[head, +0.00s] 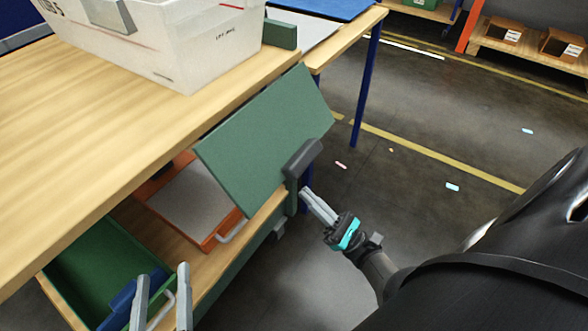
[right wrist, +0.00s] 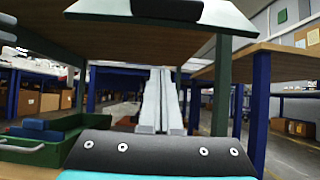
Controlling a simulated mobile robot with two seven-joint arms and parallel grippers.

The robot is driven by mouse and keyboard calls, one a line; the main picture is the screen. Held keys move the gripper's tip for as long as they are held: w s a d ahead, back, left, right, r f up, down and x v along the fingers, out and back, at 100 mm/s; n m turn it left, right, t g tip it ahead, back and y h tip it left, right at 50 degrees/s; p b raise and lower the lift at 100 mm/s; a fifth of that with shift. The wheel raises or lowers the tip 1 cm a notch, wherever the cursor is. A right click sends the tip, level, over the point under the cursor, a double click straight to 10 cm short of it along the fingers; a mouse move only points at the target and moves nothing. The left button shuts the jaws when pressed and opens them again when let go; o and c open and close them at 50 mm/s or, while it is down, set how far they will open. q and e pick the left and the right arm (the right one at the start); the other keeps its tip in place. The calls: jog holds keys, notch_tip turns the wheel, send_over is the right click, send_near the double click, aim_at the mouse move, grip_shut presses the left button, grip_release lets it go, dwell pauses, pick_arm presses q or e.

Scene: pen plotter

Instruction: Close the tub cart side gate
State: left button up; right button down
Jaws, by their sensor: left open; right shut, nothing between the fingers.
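The cart's side gate is a flat green panel (head: 262,135) with a dark grey grip (head: 303,160) at its lower right corner. It hangs tilted outward beside the wooden top. In the right wrist view the gate (right wrist: 100,8) shows from below, overhead. My right gripper (head: 308,193) is shut and empty, just below the dark grip; whether it touches is unclear. It also shows in the right wrist view (right wrist: 161,72). My left gripper (head: 163,277) is open at the lower left, over the cart's lower shelf, apart from the gate.
A white tub (head: 190,50) stands on the wooden top (head: 90,130). The lower shelf holds an orange tray (head: 222,238) and a green bin (head: 85,265) with a blue item. A blue-legged table (head: 366,85) stands behind. The floor to the right is mostly clear.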

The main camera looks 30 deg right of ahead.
aim_at(297, 170)
jog(key=shift+w+a+r, duration=0.25)
jog(key=shift+w+r, duration=0.3)
jog(key=shift+r, duration=0.65)
jog(key=shift+w+a+r, duration=0.25)
jog(key=shift+w+r, duration=0.35)
jog(key=shift+r, duration=0.6)
jog(key=shift+w+a+r, duration=0.25)
jog(key=shift+w+r, duration=0.3)
jog(key=shift+r, duration=0.65)
jog(key=shift+h, duration=0.3)
